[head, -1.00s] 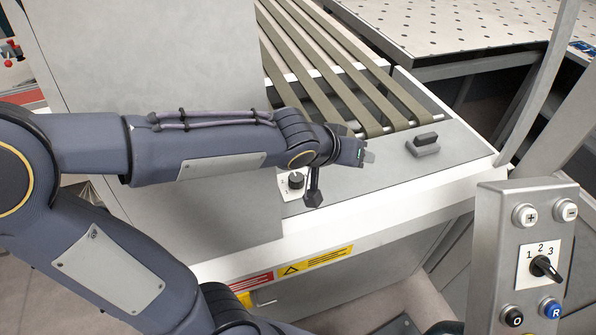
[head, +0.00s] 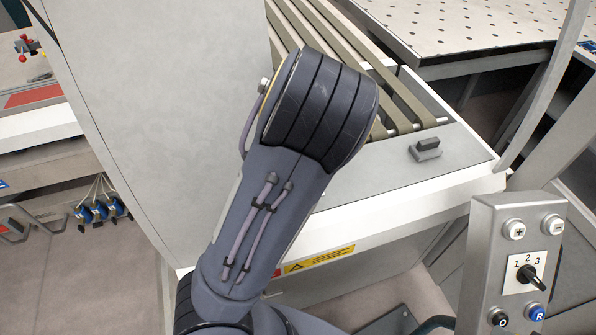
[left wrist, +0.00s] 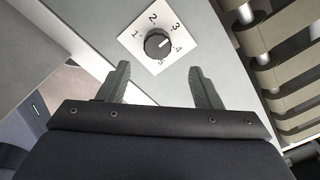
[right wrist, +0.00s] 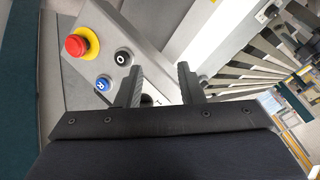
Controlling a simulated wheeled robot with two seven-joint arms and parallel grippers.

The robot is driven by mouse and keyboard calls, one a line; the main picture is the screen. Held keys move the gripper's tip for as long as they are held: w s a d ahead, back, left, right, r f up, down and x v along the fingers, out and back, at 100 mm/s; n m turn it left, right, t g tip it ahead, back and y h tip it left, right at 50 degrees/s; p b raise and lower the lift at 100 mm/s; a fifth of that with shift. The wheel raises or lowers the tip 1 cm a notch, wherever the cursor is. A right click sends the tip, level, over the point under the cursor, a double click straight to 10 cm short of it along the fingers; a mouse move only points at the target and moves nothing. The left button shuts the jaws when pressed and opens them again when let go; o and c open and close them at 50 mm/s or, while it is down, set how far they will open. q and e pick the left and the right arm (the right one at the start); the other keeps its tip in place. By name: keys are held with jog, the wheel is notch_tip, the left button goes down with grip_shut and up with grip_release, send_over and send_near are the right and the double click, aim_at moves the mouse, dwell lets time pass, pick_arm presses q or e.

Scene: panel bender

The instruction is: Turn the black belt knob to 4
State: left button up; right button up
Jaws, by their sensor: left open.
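In the head view my left arm hides the knob and the gripper. My right gripper (right wrist: 159,67) is open and empty, beside the control box (right wrist: 72,88).
The control box (head: 484,248) at the right carries a 1-2-3 selector (head: 532,277) and several buttons. A red emergency stop (right wrist: 76,45) shows in the right wrist view. Belts (left wrist: 262,45) run beside the dial. A black block (head: 425,149) sits on the grey top.

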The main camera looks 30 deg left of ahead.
pick_arm(q)
jog(key=shift+s+a+f, duration=0.2)
notch_tip(320, 180, down, 7)
jog(key=shift+f, duration=0.15)
jog(key=c, duration=1)
